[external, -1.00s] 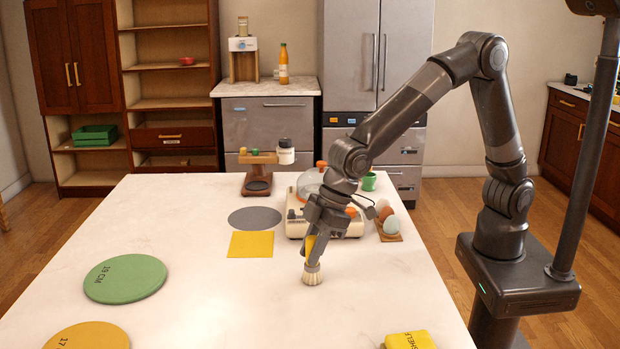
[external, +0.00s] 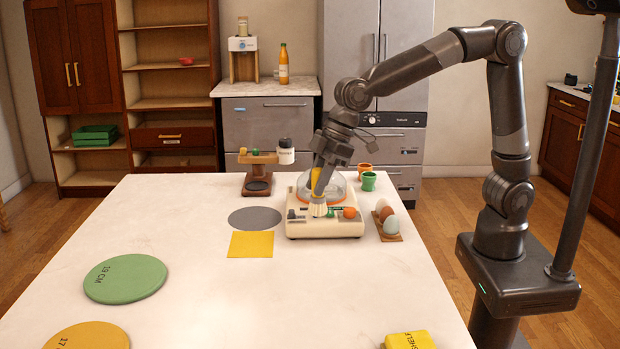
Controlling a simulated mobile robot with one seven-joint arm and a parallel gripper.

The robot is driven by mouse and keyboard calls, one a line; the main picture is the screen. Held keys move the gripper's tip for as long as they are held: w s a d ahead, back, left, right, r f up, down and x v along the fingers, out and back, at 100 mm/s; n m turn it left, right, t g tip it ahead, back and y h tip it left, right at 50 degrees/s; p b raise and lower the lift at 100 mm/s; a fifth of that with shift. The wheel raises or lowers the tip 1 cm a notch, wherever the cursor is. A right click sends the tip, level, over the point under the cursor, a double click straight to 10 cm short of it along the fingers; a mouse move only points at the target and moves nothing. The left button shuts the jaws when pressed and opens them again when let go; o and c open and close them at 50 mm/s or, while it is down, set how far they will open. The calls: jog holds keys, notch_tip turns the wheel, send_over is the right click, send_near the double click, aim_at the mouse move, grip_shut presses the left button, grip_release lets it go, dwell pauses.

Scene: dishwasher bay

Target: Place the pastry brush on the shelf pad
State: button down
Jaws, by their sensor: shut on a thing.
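The pastry brush (external: 317,206) has a yellow handle and pale bristles that point down. My gripper (external: 318,178) is shut on its handle and holds it upright, in front of the cream appliance with a clear dome (external: 300,228). I cannot tell whether the bristles touch the appliance. A yellow pad (external: 409,340) marked "SHELF" lies at the table's front right edge, partly cut off by the frame.
A flat yellow square (external: 251,245) and a grey disc (external: 255,217) lie left of the appliance. A green round pad (external: 125,278) lies front left. The table's front middle is clear.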

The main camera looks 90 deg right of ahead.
jog(key=s+a+r+n+y, duration=0.15)
jog(key=s+a, duration=0.25)
jog(key=a, duration=0.4)
jog(key=s+a+r+n+g, duration=0.1)
jog(key=s+a+n, duration=0.15)
jog(key=a, duration=0.55)
jog(key=s+a+r+n+y, duration=0.15)
jog(key=s+a, duration=0.25)
jog(key=a, duration=0.4)
jog(key=shift+h, duration=0.5)
jog(key=shift+s+a+f, duration=0.65)
jog(key=shift+a+f, duration=1.2)
jog(key=shift+a, duration=0.05)
jog(key=shift+s+a+f, duration=0.6)
jog(key=shift+a+f, duration=1.2)
jog(key=shift+a, duration=0.05)
jog(key=shift+s+a+f, duration=0.65)
jog(key=shift+a+f, duration=1.2)
jog(key=shift+a, duration=0.05)
jog(key=shift+f, duration=0.1)
jog(key=c, duration=1.1)
grip_release()
jog(key=shift+c, duration=0.2)
jog(key=v, duration=1.2)
jog(key=shift+w, duration=0.15)
